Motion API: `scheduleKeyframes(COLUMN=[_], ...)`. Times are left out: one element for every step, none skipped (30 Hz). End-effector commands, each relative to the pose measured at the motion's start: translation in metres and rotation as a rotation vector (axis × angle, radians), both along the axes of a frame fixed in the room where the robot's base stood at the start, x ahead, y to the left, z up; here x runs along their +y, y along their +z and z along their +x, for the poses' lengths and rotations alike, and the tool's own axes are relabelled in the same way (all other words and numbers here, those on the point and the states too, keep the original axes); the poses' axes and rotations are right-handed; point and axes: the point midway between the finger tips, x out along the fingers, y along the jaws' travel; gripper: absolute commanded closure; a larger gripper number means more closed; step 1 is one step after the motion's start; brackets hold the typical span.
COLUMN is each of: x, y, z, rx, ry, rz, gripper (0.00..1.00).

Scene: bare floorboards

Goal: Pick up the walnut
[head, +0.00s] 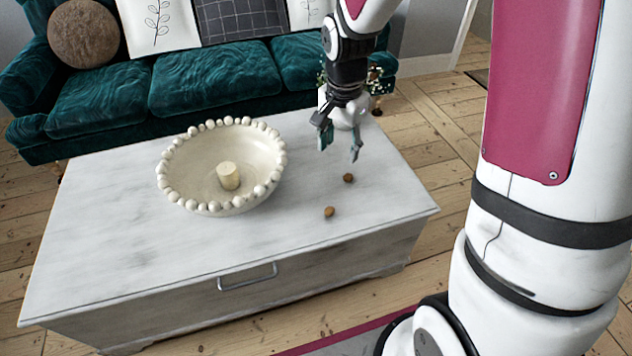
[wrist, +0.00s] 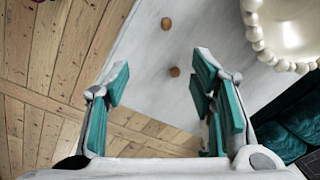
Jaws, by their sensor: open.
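Two small brown walnuts lie apart on the right part of the pale table. One walnut (head: 348,177) is farther back, just below my gripper in the head view; the other walnut (head: 329,211) is closer to the table's front edge. In the wrist view, the back walnut (wrist: 174,72) shows between the fingertips and the front walnut (wrist: 166,23) lies beyond them. My gripper (head: 340,147) is open and empty, pointing down above the table. Its teal-padded fingers also show in the wrist view (wrist: 160,70). Neither walnut is touched.
A white bowl (head: 180,195) with a beaded rim holds a candle (head: 228,176), left of the walnuts on the table (head: 110,220). A white vase (head: 352,112) with flowers stands behind my gripper. A teal sofa (head: 215,78) is behind the table. The tabletop around the walnuts is clear.

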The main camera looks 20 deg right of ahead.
Motion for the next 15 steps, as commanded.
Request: scheduleKeyframes(x=[0.0,-0.001,-0.001,-0.001,-0.001,-0.001,-0.001,-0.001,-0.001,-0.001,-0.001,-0.001,-0.001,-0.001,-0.001], y=[-0.029,-0.041,-0.057,-0.068,-0.078,-0.09,-0.099,-0.106,-0.115,-0.12,-0.124,-0.128,-0.131,-0.133,-0.136], z=[0.007,0.012,0.016,0.019,0.022,0.026,0.027,0.029,0.031,0.033,0.034,0.034,0.035,0.035,0.035], rx=[0.018,0.023,0.031,0.036,0.04,0.046,0.049,0.053,0.057,0.059,0.06,0.063,0.063,0.064,0.065], ry=[-0.034,-0.056,-0.084,-0.104,-0.124,-0.148,-0.163,-0.179,-0.195,-0.206,-0.215,-0.223,-0.228,-0.232,-0.236], rz=[0.007,0.01,0.014,0.017,0.02,0.024,0.026,0.028,0.031,0.032,0.033,0.034,0.034,0.035,0.036], gripper=[0.5,0.5,0.5,0.5,0.5,0.5,0.5,0.5,0.5,0.5,0.5,0.5,0.5,0.5,0.5])
